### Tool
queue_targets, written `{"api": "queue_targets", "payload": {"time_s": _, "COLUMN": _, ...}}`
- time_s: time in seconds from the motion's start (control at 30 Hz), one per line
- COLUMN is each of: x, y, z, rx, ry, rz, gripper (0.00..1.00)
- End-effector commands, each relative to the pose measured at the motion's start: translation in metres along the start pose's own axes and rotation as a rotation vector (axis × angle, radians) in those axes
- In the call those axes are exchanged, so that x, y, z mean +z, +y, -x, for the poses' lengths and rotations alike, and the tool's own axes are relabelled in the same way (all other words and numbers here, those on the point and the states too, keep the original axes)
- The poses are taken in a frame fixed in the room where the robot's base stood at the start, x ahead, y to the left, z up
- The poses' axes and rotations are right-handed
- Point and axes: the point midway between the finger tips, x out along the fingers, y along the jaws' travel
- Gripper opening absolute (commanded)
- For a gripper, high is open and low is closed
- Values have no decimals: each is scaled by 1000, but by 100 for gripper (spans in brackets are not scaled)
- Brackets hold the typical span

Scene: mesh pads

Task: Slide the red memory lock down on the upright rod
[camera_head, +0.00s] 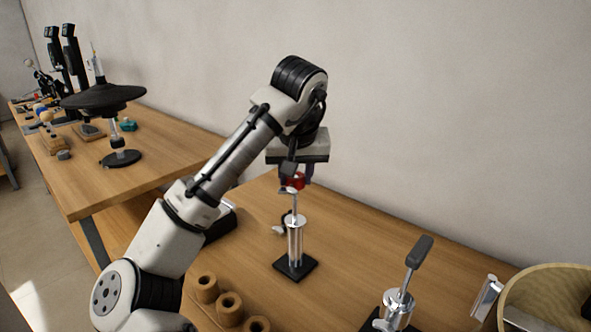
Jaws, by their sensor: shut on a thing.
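The red memory lock (296,182) sits near the top of the thin upright rod (295,206). The rod rises from a shiny metal cylinder (295,243) on a square black base (295,267). My gripper (296,177) points down over the rod and is shut on the red lock. The fingers and the gripper body partly cover the lock and the rod's upper end.
A wooden holder with several round holes (229,308) stands at the front. A metal device with a black handle (399,301) stands at the right, beside a round wooden bowl-like thing (552,300). Another table (150,175) at the left holds several items.

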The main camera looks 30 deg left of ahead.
Motion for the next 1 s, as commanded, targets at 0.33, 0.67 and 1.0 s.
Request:
{"api": "queue_targets", "payload": {"time_s": 0.33, "x": 7, "y": 0, "z": -17, "rx": 1, "ry": 0, "rz": 0, "gripper": 11}}
{"api": "queue_targets", "payload": {"time_s": 0.67, "x": 14, "y": 0, "z": -32, "rx": 0, "ry": 0, "rz": 0, "gripper": 11}}
{"api": "queue_targets", "payload": {"time_s": 1.0, "x": 20, "y": 0, "z": -48, "rx": 0, "ry": -1, "rz": 0, "gripper": 11}}
